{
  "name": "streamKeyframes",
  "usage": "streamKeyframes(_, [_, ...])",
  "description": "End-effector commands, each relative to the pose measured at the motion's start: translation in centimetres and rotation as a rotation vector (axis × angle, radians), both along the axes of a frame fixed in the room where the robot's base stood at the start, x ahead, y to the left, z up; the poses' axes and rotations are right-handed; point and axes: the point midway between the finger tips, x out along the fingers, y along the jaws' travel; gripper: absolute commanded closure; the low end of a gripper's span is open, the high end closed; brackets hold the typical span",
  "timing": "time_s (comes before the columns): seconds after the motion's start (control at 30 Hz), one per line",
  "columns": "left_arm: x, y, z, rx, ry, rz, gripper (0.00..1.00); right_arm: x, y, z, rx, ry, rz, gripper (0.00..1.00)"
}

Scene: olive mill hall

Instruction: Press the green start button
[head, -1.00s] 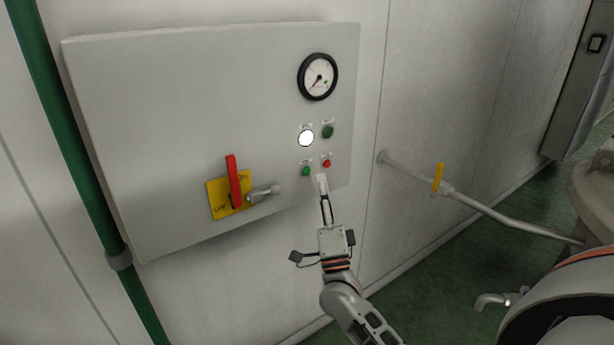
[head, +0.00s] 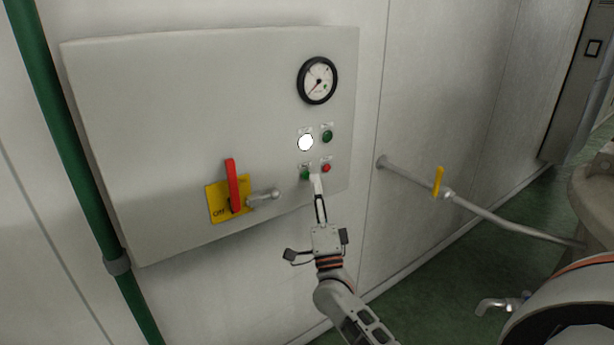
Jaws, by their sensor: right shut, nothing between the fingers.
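The green start button (head: 305,175) sits low on the grey control panel (head: 150,120), below a bright white lamp (head: 305,143) and left of a red button (head: 326,168). My right gripper (head: 316,183) is shut and empty, pointing up at the panel. Its fingertips are just right of the green button and overlap its right edge in the picture. I cannot tell whether they touch it. My left gripper is not in view.
A dark green round fitting (head: 327,136) and a dial gauge (head: 317,80) are higher on the panel. A red rotary handle (head: 234,186) on a yellow plate is at left. A pipe with a yellow valve lever (head: 438,180) runs right.

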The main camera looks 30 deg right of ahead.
Motion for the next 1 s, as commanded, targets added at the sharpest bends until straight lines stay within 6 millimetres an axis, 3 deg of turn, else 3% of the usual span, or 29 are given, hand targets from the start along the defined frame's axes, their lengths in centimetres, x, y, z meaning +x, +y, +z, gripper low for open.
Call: streamKeyframes(1.0, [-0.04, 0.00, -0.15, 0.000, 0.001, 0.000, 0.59, 0.81, 0.05, 0.00, 0.000, 0.000, 0.000, 1.00])
